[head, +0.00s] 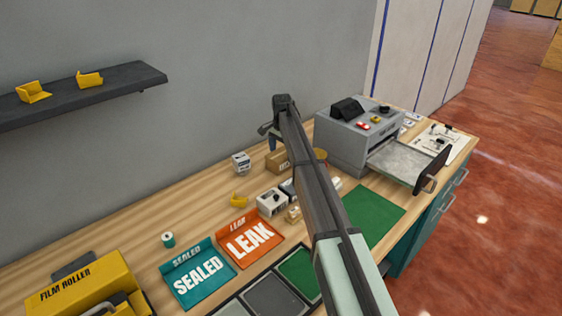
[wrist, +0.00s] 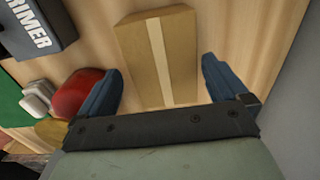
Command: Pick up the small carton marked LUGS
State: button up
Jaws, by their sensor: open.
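A small brown carton (head: 273,164) stands on the wooden bench beneath my gripper (head: 271,143) in the head view. The arm hides its right part, and its marking is too small to read. In the wrist view, a brown carton (wrist: 158,55) with a pale tape strip lies between the fingers of my open gripper (wrist: 160,70). Bare bench shows on both sides of it. No LUGS lettering shows on the face in view. The fingers do not appear closed on it.
A dark box with lettering ending "RIMER" (wrist: 38,30) and a red rounded thing (wrist: 80,94) lie left of the carton in the wrist view. A white carton (head: 241,163) stands left of it in the head view. A grey machine (head: 352,138) stands to the right.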

aim_at(281, 154)
jog(key=f, duration=0.4)
jog(key=shift+a+f, duration=0.2)
jog(key=shift+w, duration=0.1)
jog(key=c, duration=1.1)
